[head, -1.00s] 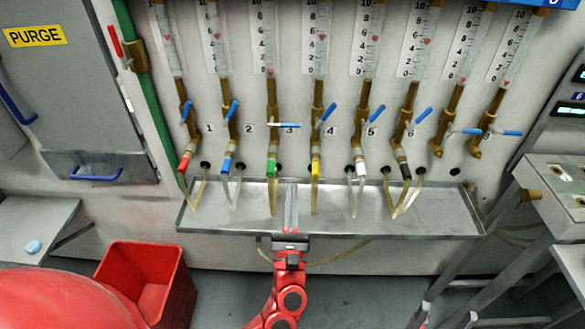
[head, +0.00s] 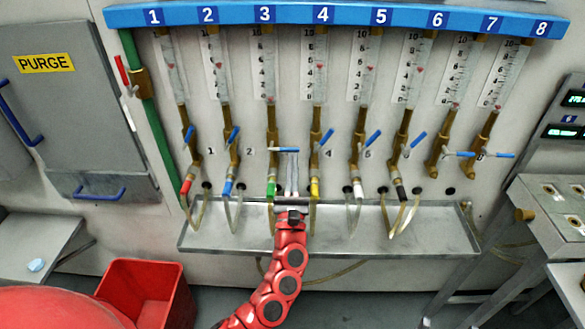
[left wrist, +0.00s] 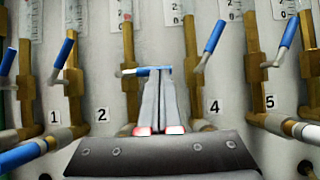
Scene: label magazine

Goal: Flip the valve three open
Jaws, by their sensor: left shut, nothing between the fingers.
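Valve three's blue handle (head: 283,149) lies roughly level, pointing right from its brass pipe, under the header number 3 (head: 264,14). A green fitting (head: 271,189) is below it. My left gripper (head: 292,154) is shut and empty, its fingers pointing up at the handle's right end. In the left wrist view, the shut fingertips (left wrist: 158,72) are at the blue handle (left wrist: 150,71); I cannot tell whether they touch. The small label 3 is hidden behind the fingers. My right gripper is not in view.
Valve two's handle (head: 234,135) and valve four's handle (head: 327,137) tilt upward on either side. Level blue handles (head: 502,155) sit at the far right. A metal drip tray (head: 340,240) runs below the valves. A red bin (head: 146,295) stands at lower left.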

